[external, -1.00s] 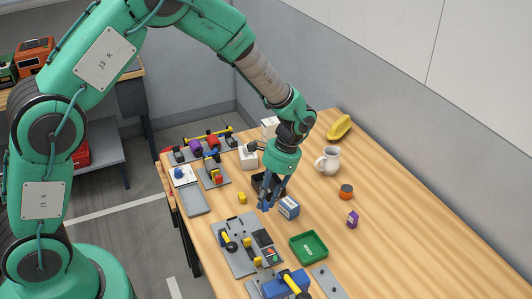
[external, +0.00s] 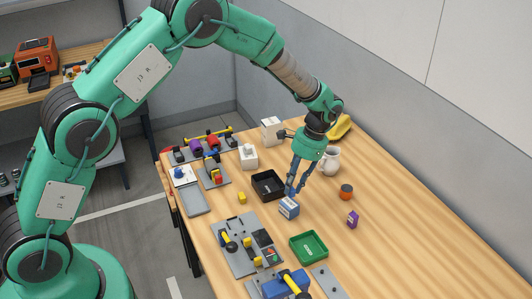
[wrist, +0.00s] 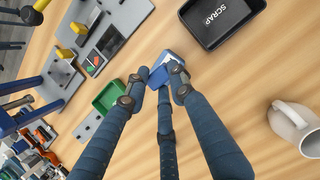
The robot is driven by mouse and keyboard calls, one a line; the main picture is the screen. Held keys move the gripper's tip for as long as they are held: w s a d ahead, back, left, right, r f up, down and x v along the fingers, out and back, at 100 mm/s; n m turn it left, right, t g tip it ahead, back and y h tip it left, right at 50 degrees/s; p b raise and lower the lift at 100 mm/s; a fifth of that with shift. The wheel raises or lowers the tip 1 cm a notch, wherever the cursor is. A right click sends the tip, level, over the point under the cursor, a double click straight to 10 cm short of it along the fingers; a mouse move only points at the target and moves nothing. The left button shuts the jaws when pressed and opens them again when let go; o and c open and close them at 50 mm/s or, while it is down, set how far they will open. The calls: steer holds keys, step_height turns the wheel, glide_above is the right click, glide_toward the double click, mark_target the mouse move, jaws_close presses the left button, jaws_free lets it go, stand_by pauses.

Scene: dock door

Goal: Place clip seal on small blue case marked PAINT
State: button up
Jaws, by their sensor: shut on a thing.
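The small blue case (external: 289,208) stands on the wooden table, with a pale band or label on its side. It also shows in the wrist view (wrist: 168,56), partly hidden behind my fingertips; its marking is too small to read. My gripper (external: 292,191) points down just above the case, at its upper edge. In the wrist view my gripper (wrist: 158,78) has its fingers closed together on something small, which I take to be the clip seal. The seal is mostly hidden by the fingers. I cannot tell whether it touches the case.
A black SCRAP tray (external: 268,186) lies left of the case, and a green tray (external: 309,248) lies in front. A grey fixture board (external: 240,246) lies front left.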

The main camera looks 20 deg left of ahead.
mark_target(293, 188)
steer(key=shift+f, duration=1.8)
steer(key=shift+f, duration=0.1)
steer(key=o, duration=0.8)
steer(key=shift+c, duration=0.2)
steer(key=v, duration=1.2)
steer(key=shift+a+r, duration=0.1)
steer(key=shift+r, duration=0.15)
